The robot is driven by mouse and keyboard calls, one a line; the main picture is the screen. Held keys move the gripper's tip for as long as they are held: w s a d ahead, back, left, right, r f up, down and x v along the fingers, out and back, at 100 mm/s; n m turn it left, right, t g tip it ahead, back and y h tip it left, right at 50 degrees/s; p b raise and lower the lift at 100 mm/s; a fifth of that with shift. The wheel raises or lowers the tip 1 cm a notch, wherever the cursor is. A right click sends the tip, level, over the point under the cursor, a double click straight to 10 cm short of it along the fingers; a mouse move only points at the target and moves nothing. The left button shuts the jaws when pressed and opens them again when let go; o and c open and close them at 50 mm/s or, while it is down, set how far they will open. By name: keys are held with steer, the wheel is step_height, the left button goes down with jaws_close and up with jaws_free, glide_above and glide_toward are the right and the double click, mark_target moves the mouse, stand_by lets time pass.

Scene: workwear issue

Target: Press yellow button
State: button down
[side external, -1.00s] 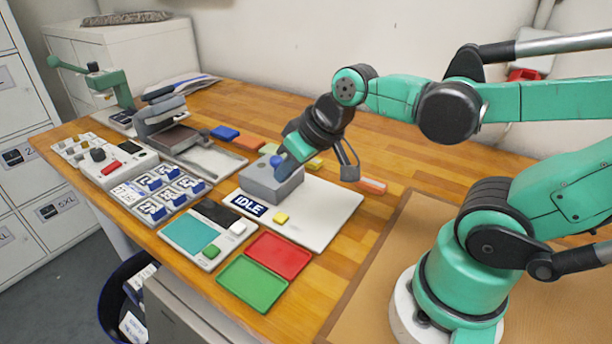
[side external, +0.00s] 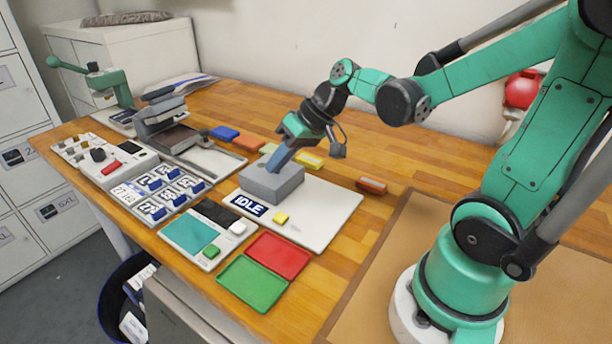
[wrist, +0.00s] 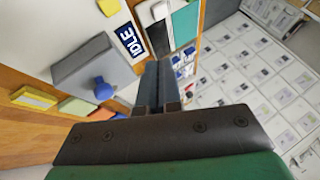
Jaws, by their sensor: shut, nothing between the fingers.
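The yellow button (side external: 281,218) is a small square on the white board (side external: 325,215), beside the IDLE display (side external: 248,205). It also shows at the top edge of the wrist view (wrist: 109,7). My gripper (side external: 273,169) is shut and empty, pointing down over the grey block (side external: 265,186) in the side view, behind the button and apart from it. In the wrist view the closed fingers (wrist: 159,66) lie to the right of the grey block and its blue knob (wrist: 103,88). I cannot tell whether the fingertips touch anything.
Red (side external: 279,254) and green (side external: 253,283) trays lie in front of the board. A teal-screen device (side external: 190,234) with white and green buttons stands to its left. Yellow, orange and blue pieces lie behind the grey block.

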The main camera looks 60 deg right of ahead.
mark_target(283, 217)
steer(key=shift+f, duration=4.3)
steer(key=shift+r, duration=2.5)
steer(key=s+a+r+n+t+h, duration=0.1)
steer(key=s+a+r+h, duration=0.2)
steer(key=s+r+h, duration=0.1)
steer(key=shift+s+r+n, duration=0.15)
steer(key=shift+r+n, duration=0.15)
steer(key=shift+r, duration=0.45)
